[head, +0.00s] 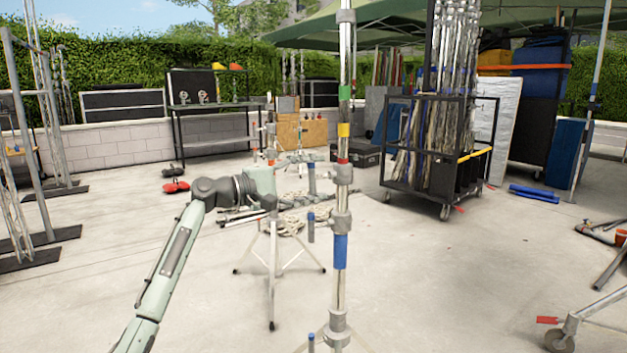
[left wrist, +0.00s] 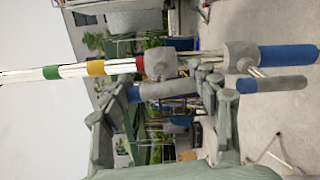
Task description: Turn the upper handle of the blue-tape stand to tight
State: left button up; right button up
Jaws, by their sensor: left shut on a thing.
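The blue-tape stand (head: 340,252) is upright in front of me, a shiny pole with grey collars and a blue band low on it. Its upper handle (head: 311,180) sticks out on the left side of the pole; in the left wrist view the handle (left wrist: 168,89) lies alongside the pole, with a blue end. My left gripper (head: 297,163) is at this handle and shut on it; its fingers (left wrist: 170,88) partly cover the handle. A lower handle (head: 311,228) with a blue end hangs free below; it also shows in the left wrist view (left wrist: 275,85). My right gripper is not in view.
Another tripod stand (head: 272,250) is behind my left gripper. Coiled rope (head: 300,200) lies on the ground behind. A black cart (head: 440,165) with poles stands at back right. A wheeled base (head: 570,335) is at lower right.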

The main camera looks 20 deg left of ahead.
pick_arm(q)
jog(key=o, duration=1.2)
jog(key=v, duration=1.2)
jog(key=shift+a, duration=0.1)
